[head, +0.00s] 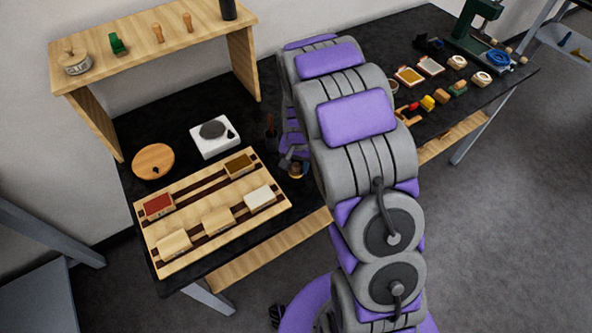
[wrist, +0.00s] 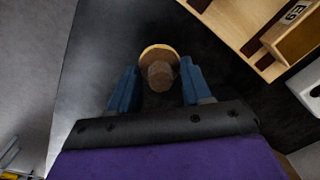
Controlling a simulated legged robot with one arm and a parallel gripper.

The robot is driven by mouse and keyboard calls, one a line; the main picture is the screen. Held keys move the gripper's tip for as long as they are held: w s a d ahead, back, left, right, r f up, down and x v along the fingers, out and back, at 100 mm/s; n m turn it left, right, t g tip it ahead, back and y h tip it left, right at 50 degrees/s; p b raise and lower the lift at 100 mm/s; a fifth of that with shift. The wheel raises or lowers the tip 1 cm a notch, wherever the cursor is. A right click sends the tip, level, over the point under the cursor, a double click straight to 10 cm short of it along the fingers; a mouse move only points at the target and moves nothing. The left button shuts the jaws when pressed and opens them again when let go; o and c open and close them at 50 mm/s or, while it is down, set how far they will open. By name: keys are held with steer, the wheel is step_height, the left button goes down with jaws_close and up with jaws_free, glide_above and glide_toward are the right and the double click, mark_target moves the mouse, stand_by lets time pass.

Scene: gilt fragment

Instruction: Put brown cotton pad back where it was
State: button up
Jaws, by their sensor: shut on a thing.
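My gripper (wrist: 160,85) is shut on a brown, knob-like piece (wrist: 160,76) with a round tan base (wrist: 157,52), seen between its blue fingers in the wrist view. I take this to be the brown cotton pad. In the head view my gripper (head: 294,160) is at the right end of the wooden board, above the black table, with a small brown piece (head: 296,171) at its tip. My arm hides part of the table there. The wooden board (head: 190,246) holds several small boxes, including one with a red top (head: 158,205), one with a brown top (head: 239,163) and one with a white top (head: 260,198).
A white scale with a dark dish (head: 214,135) and a round wooden disk (head: 152,161) stand behind the board. A wooden shelf (head: 150,45) carries several handled tools. More small items and a green press (head: 477,25) are on the table at right. Dark table (head: 170,110) is bare behind the disk.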

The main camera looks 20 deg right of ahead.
mark_target(296, 170)
steer(key=shift+w, duration=0.15)
step_height(296, 170, down, 4)
steer(key=shift+r+b, duration=0.2)
steer(key=shift+b, duration=0.3)
steer(key=o, duration=1)
